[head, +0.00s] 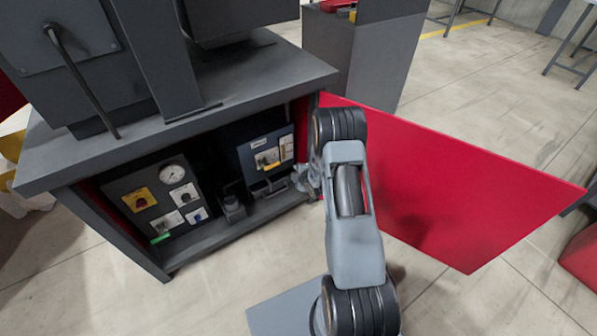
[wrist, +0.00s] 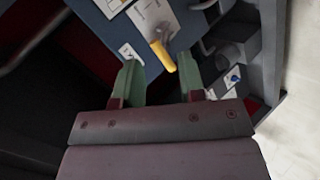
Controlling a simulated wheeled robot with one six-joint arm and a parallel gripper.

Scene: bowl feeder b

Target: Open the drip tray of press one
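Press one appears as the dark grey machine (head: 185,95) at the left of the head view, its lower cabinet open. I cannot tell for sure which part is the drip tray; a dark box-like part (head: 268,188) sits low inside the cabinet at the right. My gripper (head: 301,178) is at the cabinet's right side, mostly hidden by my arm. In the wrist view my gripper (wrist: 160,75) has its two green fingers apart with nothing held. A yellow handle (wrist: 161,56) on a blue panel (wrist: 185,25) shows beyond and between the fingertips; contact cannot be told.
The red door (head: 455,185) stands open to the right, beside my arm. A panel with a gauge (head: 172,173) and switches is at the cabinet's left. A grey box (wrist: 232,55) and a small blue knob (wrist: 233,78) are right of the fingers.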

